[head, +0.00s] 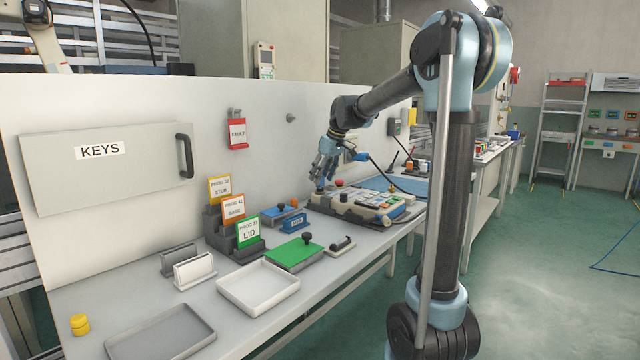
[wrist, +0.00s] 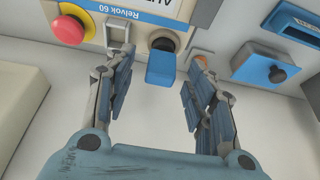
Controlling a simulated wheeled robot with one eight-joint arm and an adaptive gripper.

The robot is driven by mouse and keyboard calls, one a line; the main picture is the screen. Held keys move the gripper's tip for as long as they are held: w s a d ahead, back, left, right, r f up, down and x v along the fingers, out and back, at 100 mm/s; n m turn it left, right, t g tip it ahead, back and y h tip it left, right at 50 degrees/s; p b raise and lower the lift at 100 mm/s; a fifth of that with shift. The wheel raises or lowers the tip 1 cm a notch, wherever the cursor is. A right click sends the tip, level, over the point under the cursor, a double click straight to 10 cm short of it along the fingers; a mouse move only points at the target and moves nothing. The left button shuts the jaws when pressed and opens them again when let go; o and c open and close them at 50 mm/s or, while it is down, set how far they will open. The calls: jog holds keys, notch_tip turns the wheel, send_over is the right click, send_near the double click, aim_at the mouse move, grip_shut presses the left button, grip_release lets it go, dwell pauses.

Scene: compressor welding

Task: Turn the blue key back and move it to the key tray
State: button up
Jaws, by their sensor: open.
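The blue key (wrist: 160,69) sits in a dark round switch (wrist: 163,44) on the front of the Relvok 60 panel (wrist: 140,12) in the wrist view. My gripper (wrist: 161,74) is open, one finger on each side of the key, with visible gaps to it. In the head view my gripper (head: 322,182) is low at the near end of the control unit (head: 362,203), and I cannot make out the key there. A shallow grey tray (head: 160,333) and a white tray (head: 258,287) stand on the bench; no label shows which is the key tray.
A red emergency button (wrist: 70,28) is left of the key. A blue block with a black knob (wrist: 268,70) is at right. A cabinet marked KEYS (head: 100,178) hangs shut on the wall.

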jog(key=shift+x, duration=1.35)
grip_shut()
jog(key=n, duration=0.2)
jog(key=n+g+y, duration=0.1)
jog(key=n, duration=0.1)
jog(key=shift+w+g, duration=0.1)
jog(key=shift+g, duration=0.2)
jog(key=shift+n, duration=0.9)
jog(key=shift+g, duration=0.3)
jog(key=shift+n+g, duration=0.7)
jog(key=shift+n, duration=1.3)
